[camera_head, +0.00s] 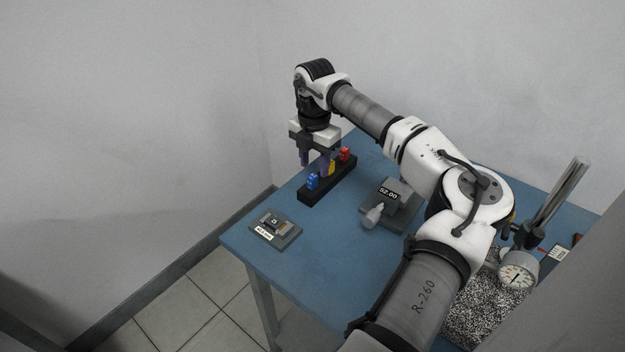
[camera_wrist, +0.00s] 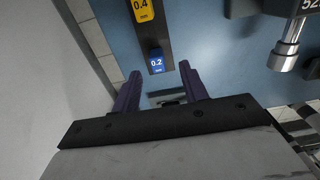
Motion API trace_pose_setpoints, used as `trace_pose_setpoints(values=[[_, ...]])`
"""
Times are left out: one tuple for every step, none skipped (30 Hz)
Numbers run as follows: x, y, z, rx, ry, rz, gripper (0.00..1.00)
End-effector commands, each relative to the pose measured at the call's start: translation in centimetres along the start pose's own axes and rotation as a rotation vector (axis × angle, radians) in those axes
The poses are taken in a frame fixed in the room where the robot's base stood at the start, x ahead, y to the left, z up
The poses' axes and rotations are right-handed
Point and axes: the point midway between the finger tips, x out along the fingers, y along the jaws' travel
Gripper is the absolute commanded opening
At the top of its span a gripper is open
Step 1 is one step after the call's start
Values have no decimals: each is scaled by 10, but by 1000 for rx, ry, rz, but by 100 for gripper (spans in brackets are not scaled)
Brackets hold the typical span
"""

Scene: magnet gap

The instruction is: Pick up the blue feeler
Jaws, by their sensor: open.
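The blue feeler (camera_head: 312,181) stands upright at the near end of a black holder (camera_head: 322,187) on the blue table. In the wrist view the blue feeler (camera_wrist: 157,62) is labelled 0.2 and sits just ahead of the fingertips, about midway between them. My gripper (camera_head: 316,164) hangs pointing down over the holder, above the row of feelers. In the wrist view my gripper (camera_wrist: 158,80) shows two purple fingers spread apart, with nothing between them.
A yellow feeler (camera_wrist: 142,10), labelled 0.4, and a red feeler (camera_head: 345,154) share the holder. A micrometer (camera_head: 390,204) reading 52.00 and a dial gauge (camera_head: 516,276) stand to the right.

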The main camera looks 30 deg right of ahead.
Motion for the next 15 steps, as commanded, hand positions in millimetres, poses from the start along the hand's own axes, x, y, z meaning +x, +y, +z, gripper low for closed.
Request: trace_pose_setpoints(values=[[3, 0, 0, 0, 2, 0, 44], [5, 1, -1, 0, 3, 0, 44], [9, 1, -1, -1, 3, 0, 44], [13, 2, -2, -1, 4, 0, 44], [18, 3, -2, -1, 5, 0, 44], [24, 3, -2, -1, 4, -1, 44], [28, 4, -3, -2, 5, 0, 44], [34, 4, -2, -1, 4, 1, 44], [40, 4, -2, -1, 3, 0, 44], [43, 4, -2, -1, 3, 0, 44], [46, 4, -2, -1, 3, 0, 44], [49, 4, -2, -1, 2, 0, 44], [51, 4, -2, -1, 1, 1, 44], [52, 4, -2, -2, 0, 1, 44], [52, 4, -2, -2, 0, 1, 44]])
